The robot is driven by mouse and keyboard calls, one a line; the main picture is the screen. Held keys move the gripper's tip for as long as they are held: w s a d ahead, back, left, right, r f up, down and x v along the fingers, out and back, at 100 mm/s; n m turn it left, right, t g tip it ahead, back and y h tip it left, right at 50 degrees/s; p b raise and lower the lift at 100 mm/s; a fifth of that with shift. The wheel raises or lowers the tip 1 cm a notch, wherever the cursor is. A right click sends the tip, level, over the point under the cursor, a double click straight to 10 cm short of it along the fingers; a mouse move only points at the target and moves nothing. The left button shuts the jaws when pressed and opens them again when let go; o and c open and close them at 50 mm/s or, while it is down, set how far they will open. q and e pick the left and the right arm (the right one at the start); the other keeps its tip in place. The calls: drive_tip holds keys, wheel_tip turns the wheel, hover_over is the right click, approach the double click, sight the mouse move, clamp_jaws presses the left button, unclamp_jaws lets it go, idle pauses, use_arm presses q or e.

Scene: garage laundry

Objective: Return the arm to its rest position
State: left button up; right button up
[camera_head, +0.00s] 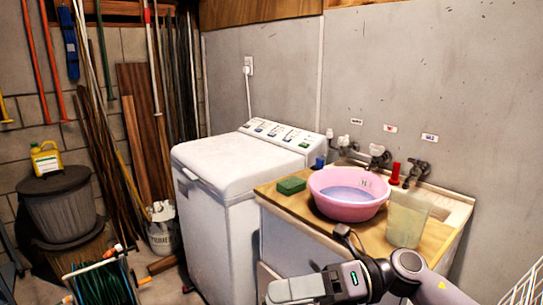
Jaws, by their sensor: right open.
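My right arm (410,275) comes in from the lower right corner, with its wrist bent toward the left. My right gripper (288,291) is at the bottom edge, in front of the sink cabinet and below the wooden counter (290,207). It is open, and I see nothing held in it. Part of the gripper is cut off by the frame's bottom edge. My left arm and gripper are not in view.
A pink basin (348,195) with liquid, a green sponge (291,186) and a translucent pitcher (407,218) stand on the counter, near the taps (377,156). A white washing machine (225,165) stands left. A hose reel (100,280) and bins (60,205) occupy the left floor.

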drive_tip(key=w+d+f+m+t+h, duration=0.1)
drive_tip(key=d+f+m+t+h, duration=0.2)
drive_tip(key=m+t, duration=0.55)
drive_tip(key=d+f+m+t+h, duration=0.25)
drive_tip(key=f+m+t, duration=0.3)
drive_tip(key=m, duration=0.65)
drive_tip(key=w+d+f+m+t+h, duration=0.1)
drive_tip(key=d+f+m+t, duration=0.25)
drive_tip(key=m+t, duration=0.45)
drive_tip(key=s+d+f+m+g+h, duration=0.4)
drive_tip(key=s+f+m, duration=0.3)
drive_tip(key=f, duration=0.3)
drive_tip(key=s+d+f+m+g+h, duration=0.4)
drive_tip(key=s+f, duration=0.4)
drive_tip(key=f, duration=0.2)
drive_tip(key=d+m, duration=0.1)
drive_tip(key=m, duration=0.1)
drive_tip(key=shift+s+m+g, duration=0.25)
drive_tip(key=shift+m+g, duration=0.1)
drive_tip(key=shift+g, duration=0.05)
